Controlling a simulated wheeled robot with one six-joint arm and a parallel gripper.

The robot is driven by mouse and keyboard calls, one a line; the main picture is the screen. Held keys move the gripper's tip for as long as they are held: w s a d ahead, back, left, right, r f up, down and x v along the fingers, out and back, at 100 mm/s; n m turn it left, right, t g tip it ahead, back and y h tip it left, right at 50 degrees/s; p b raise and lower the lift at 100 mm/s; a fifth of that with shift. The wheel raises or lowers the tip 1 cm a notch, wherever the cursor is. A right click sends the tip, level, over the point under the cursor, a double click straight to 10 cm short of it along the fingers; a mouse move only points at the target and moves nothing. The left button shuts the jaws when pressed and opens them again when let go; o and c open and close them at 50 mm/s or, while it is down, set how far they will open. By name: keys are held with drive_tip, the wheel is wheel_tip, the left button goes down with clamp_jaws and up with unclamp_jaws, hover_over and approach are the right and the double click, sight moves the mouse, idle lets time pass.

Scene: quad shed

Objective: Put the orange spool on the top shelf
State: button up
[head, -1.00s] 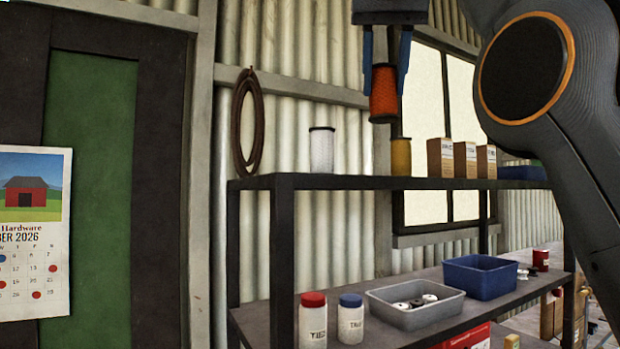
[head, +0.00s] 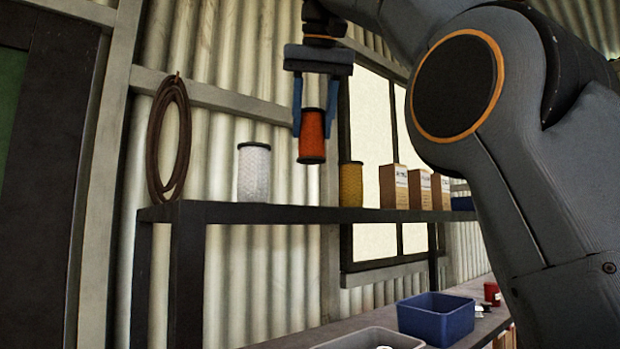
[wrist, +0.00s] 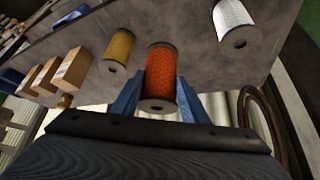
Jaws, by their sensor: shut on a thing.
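The orange spool (head: 311,135) is upright between the blue fingers of my gripper (head: 313,115), which is shut on it. In the head view it hangs above the top shelf (head: 270,214), between a white spool (head: 254,172) and a yellow spool (head: 350,184). Its lower end shows above the shelf board's level. In the wrist view the orange spool (wrist: 161,75) shows between the fingers, with the grey shelf surface (wrist: 190,30) beyond it. From these views I cannot tell exactly how far it is from the board.
Several cardboard boxes (head: 394,186) stand on the top shelf right of the yellow spool. A coiled brown rope (head: 168,138) hangs on the wall at left. A blue bin (head: 436,318) and a grey bin (head: 370,339) are on the lower shelf. Bare shelf shows between the white and yellow spools.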

sight(311, 155)
drive_tip(key=shift+s+a+f, duration=0.1)
drive_tip(key=shift+a+f, duration=0.05)
drive_tip(key=shift+f, duration=0.25)
drive_tip(key=shift+s+a+f, duration=0.1)
drive_tip(key=shift+f, duration=0.3)
drive_tip(key=shift+w+f, duration=0.1)
drive_tip(key=shift+f, duration=3.6)
drive_tip(key=shift+f, duration=0.15)
drive_tip(key=o, duration=1.4)
